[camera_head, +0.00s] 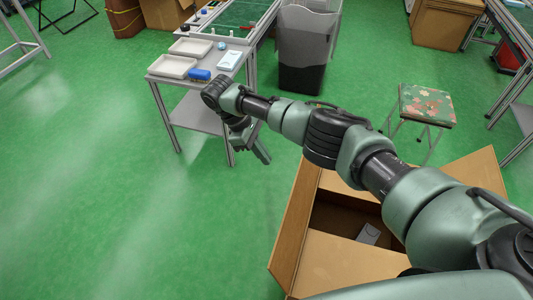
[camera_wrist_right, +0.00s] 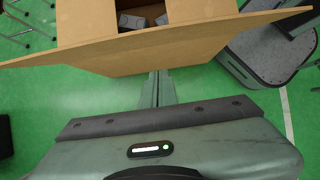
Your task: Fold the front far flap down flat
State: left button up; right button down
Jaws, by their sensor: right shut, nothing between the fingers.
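An open brown cardboard box (camera_head: 315,262) stands on the floor at the lower right of the head view. A long flap stands out along its left side, and another flap (camera_head: 480,170) sticks out at the right. Light panels border the dark opening; which flap is the front far one, I cannot tell. In the wrist view a wide flap (camera_wrist_right: 185,42) spans the top, tilted outward from the opening. My right gripper (camera_head: 262,154) is shut and empty, beyond the box to its upper left; its fingers (camera_wrist_right: 159,88) point towards the flap, apparently apart from it. My arm hides part of the box. My left gripper is out of view.
A pale packet (camera_head: 369,233) lies in the box. A grey workbench (camera_head: 200,65) with white trays and a blue item stands behind my right gripper. A dark bin (camera_head: 302,75) and a patterned stool (camera_head: 427,104) stand farther back. The green floor at left is clear.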

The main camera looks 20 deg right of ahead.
jog(key=s+d+f+p, duration=0.3)
jog(key=s+d+f, duration=0.1)
jog(key=d+f, duration=0.1)
jog(key=shift+s+d, duration=0.25)
jog(key=shift+d, duration=0.15)
jog(key=shift+f, duration=0.1)
